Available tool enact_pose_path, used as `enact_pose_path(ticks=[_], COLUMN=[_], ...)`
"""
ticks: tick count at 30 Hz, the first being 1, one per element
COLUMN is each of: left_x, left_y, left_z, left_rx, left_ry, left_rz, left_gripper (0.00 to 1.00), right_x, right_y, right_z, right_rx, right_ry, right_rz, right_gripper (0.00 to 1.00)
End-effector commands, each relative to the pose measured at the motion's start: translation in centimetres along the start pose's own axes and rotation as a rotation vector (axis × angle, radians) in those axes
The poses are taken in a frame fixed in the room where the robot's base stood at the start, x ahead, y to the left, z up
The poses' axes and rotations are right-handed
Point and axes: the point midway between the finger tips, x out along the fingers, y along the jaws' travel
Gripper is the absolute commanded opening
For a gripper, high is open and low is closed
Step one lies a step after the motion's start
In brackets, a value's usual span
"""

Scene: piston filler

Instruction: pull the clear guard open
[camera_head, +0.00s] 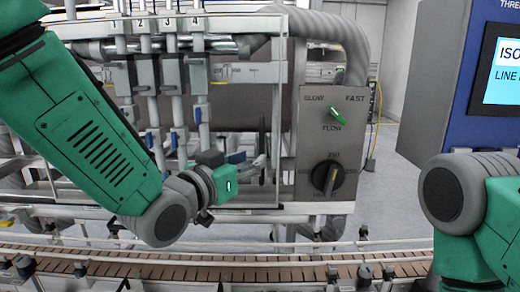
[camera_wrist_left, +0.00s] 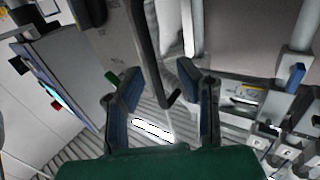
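The clear guard (camera_head: 232,105) is a see-through panel in a pale metal frame, in front of the numbered filler nozzles in the head view. A dark upright handle (camera_head: 262,135) stands near its right edge. It shows in the left wrist view as a black bar (camera_wrist_left: 147,45) whose end lies between my fingers. My left gripper (camera_head: 255,163) is at the handle's lower part; in the left wrist view its fingers (camera_wrist_left: 165,85) are apart, with gaps beside the bar. My right arm is at the right edge of the head view; its gripper is out of view.
A control panel (camera_head: 310,165) with a green flow knob (camera_head: 338,116) and a black dial (camera_head: 327,178) is just right of the guard. A slatted conveyor (camera_head: 215,272) with rails runs along the front. A blue cabinet with a screen (camera_head: 503,72) stands at right.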

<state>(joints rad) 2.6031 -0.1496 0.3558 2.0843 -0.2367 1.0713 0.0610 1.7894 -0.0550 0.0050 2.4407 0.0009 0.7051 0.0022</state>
Motion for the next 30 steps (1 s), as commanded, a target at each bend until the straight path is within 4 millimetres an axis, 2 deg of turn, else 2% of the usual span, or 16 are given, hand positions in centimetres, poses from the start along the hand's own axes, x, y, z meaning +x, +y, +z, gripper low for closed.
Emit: enact_pose_path(ticks=[3, 7, 18, 21, 30], left_x=[2.0, 3.2, 3.5, 3.5, 3.5], left_y=[0.4, 0.4, 0.1, 0.0, 0.1], left_z=[-0.1, -0.1, 0.0, 0.0, 0.0], left_rx=[0.002, 0.002, 0.000, -0.001, 0.001], left_ry=[-0.001, -0.002, -0.001, 0.000, -0.002], left_rz=[0.002, 0.002, 0.001, 0.001, 0.000], left_gripper=[0.31, 0.31, 0.31, 0.00, 0.00], right_x=[-0.6, -0.9, -0.9, -0.9, -0.9], right_y=[0.0, 0.0, 0.0, 0.0, 0.0], right_z=[0.0, 0.0, 0.0, 0.0, 0.0], right_rx=[0.000, 0.000, 0.001, 0.001, 0.000], right_ry=[0.000, 0.000, 0.000, 0.000, 0.000], right_rz=[0.000, 0.000, 0.000, 0.000, 0.000], right_gripper=[0.40, 0.40, 0.40, 0.40, 0.40])
